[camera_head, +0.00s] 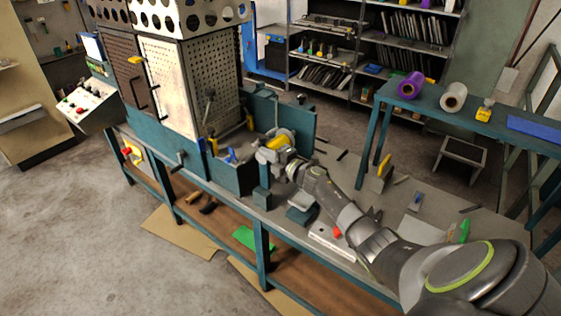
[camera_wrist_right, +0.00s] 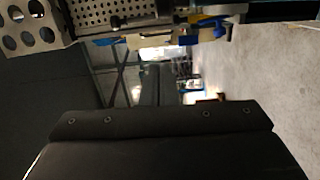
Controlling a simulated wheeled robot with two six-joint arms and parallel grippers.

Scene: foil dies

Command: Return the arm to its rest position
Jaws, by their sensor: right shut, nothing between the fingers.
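My right arm (camera_head: 345,212) comes in from the lower right of the head view and stretches over the bench towards the press. My right gripper (camera_head: 266,152) is at the far end of the arm, in front of the press's open lower area. It is shut with nothing held, though its fingertips are small and partly hidden. In the right wrist view a dark block with several screws fills the lower part. My left gripper is not in view.
The teal press (camera_head: 170,75) with perforated guards stands behind the gripper. The bench (camera_head: 405,190) carries small tools and blocks close to my arm. A blue table (camera_head: 465,108) with purple and white rolls stands at right. Shelves are behind; open floor lies at left.

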